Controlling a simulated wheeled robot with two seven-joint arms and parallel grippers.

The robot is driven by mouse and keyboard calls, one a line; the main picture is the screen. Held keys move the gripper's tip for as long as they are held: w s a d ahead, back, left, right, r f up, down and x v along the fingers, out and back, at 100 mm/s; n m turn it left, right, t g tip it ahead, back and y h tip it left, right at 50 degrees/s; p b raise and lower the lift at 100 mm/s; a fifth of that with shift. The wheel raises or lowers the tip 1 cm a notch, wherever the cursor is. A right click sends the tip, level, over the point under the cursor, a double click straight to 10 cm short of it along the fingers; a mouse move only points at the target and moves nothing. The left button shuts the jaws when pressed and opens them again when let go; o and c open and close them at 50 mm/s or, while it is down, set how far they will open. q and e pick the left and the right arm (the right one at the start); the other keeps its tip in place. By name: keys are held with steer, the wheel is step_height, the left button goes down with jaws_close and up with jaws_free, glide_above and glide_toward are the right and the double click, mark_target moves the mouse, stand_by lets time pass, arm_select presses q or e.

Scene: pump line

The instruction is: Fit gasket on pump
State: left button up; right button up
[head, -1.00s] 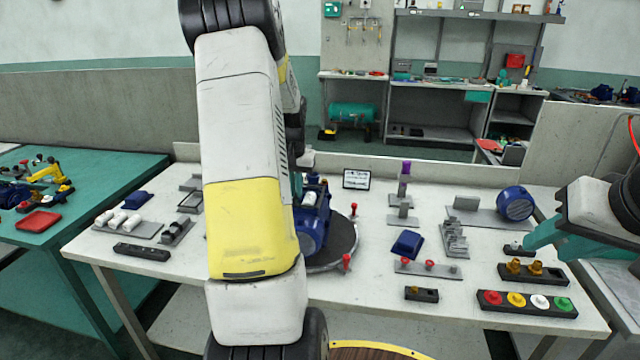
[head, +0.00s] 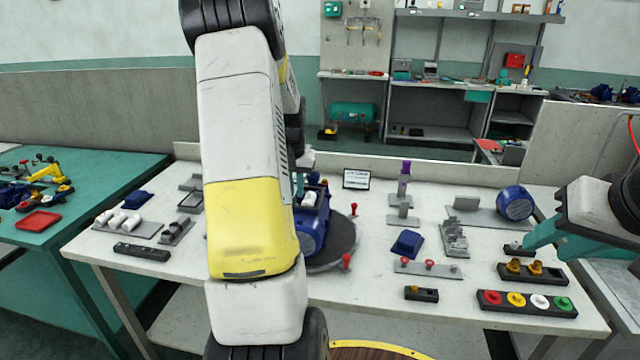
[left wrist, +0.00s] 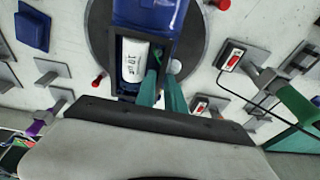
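The blue pump (head: 313,226) stands on a dark round turntable (head: 343,240), partly hidden behind my left arm. In the left wrist view the pump (left wrist: 148,14) has a dark open box section with a white lettered cylinder (left wrist: 134,62) inside. My left gripper (left wrist: 160,76) has its teal fingertips over this opening, right of the cylinder. A small green piece (left wrist: 156,52) shows at the tips; I cannot tell whether they grip it or whether it is the gasket. My right gripper (head: 529,246) is beside a small dark block at the table's right; its finger gap is not clear.
Red-topped pins (head: 347,262) stand around the turntable. A blue block (head: 407,243), grey fixtures (head: 453,238) and a row of coloured buttons (head: 527,303) lie to the right. White cylinders (head: 118,218) lie on a tray at the left. The front middle of the table is fairly clear.

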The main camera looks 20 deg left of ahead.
arm_select(q)
steer(key=shift+s, duration=0.1)
steer(key=shift+v, duration=1.05)
steer(key=o, duration=0.5)
steer(key=shift+o, duration=0.2)
steer(key=shift+r, duration=0.1)
steer(key=shift+v, duration=2.95)
steer(key=v, duration=0.7)
steer(key=shift+r, duration=0.4)
steer(key=shift+s, duration=0.1)
